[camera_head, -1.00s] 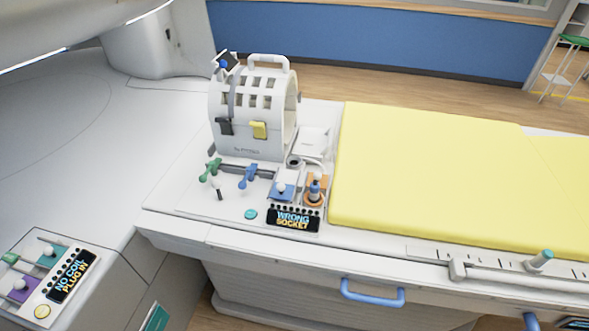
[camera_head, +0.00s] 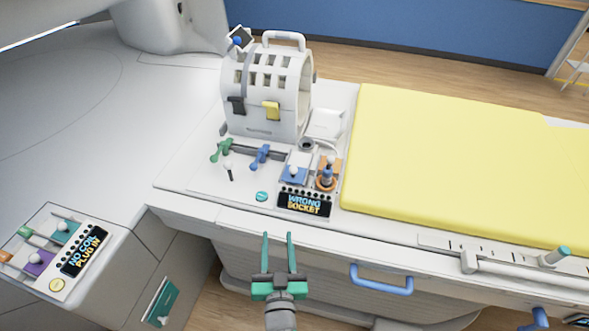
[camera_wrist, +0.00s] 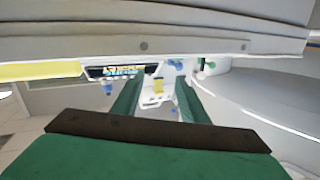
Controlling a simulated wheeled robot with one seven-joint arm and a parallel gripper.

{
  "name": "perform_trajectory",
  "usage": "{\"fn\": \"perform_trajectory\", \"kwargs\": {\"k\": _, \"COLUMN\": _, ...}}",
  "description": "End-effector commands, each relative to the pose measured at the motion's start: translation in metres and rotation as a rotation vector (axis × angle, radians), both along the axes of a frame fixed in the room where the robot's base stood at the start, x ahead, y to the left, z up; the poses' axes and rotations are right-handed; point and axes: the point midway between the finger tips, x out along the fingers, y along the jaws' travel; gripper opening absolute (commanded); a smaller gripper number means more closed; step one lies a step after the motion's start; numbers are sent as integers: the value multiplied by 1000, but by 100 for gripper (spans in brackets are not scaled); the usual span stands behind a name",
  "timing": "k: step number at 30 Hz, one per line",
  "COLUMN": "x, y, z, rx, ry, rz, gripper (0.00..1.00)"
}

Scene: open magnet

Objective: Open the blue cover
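My gripper (camera_head: 278,236) has green fingers, open and empty, in front of the couch edge and short of the display. In the wrist view the scene is upside down; the display (camera_wrist: 112,72) shows beyond my fingers, and I cannot clearly make out the cover there.
A white head coil (camera_head: 265,95) with black and yellow latches stands behind the panel. Green and blue levers (camera_head: 260,157) are left of the cover. A yellow mattress (camera_head: 450,160) lies to the right. A blue handle (camera_head: 382,280) juts from the couch front.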

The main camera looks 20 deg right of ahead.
Motion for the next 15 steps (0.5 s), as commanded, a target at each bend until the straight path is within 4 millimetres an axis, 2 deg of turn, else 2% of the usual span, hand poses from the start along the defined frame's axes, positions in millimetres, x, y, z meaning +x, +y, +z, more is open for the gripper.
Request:
{"fn": "perform_trajectory", "kwargs": {"k": 1, "x": 17, "y": -11, "z": 13, "rx": 4, "ry": -20, "rz": -23, "gripper": 40}}
{"fn": "perform_trajectory", "kwargs": {"k": 6, "x": 54, "y": -42, "z": 43, "rx": 26, "ry": -59, "rz": -92, "gripper": 40}}
{"fn": "perform_trajectory", "kwargs": {"k": 9, "x": 67, "y": -56, "z": 56, "rx": 35, "ry": -74, "rz": -121, "gripper": 40}}
{"fn": "perform_trajectory", "kwargs": {"k": 15, "x": 79, "y": -67, "z": 68, "rx": 44, "ry": -86, "rz": -145, "gripper": 40}}
